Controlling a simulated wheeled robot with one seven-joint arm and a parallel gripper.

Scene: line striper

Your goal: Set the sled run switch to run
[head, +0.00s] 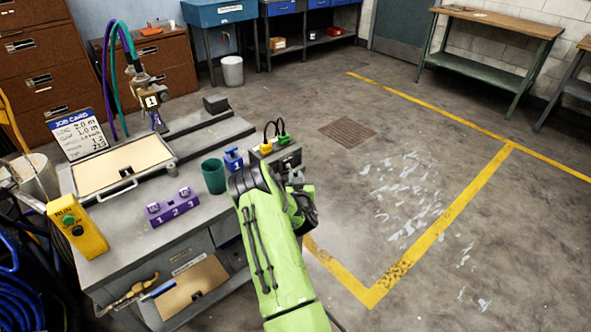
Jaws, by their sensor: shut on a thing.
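A grey control box (277,155) stands at the right end of the workbench, with a yellow and a green plug and black cables on top. My gripper (293,175) is at the front face of this box, at the end of my green arm. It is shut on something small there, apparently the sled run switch. My wrist and fingers hide the switch, so its setting cannot be read.
A green cup (213,176) and a blue block-like part (233,159) stand close left of the box. A purple numbered holder (173,207), a tray (124,166), a job card (80,134) and a yellow button box (77,226) are farther left. Open floor lies to the right.

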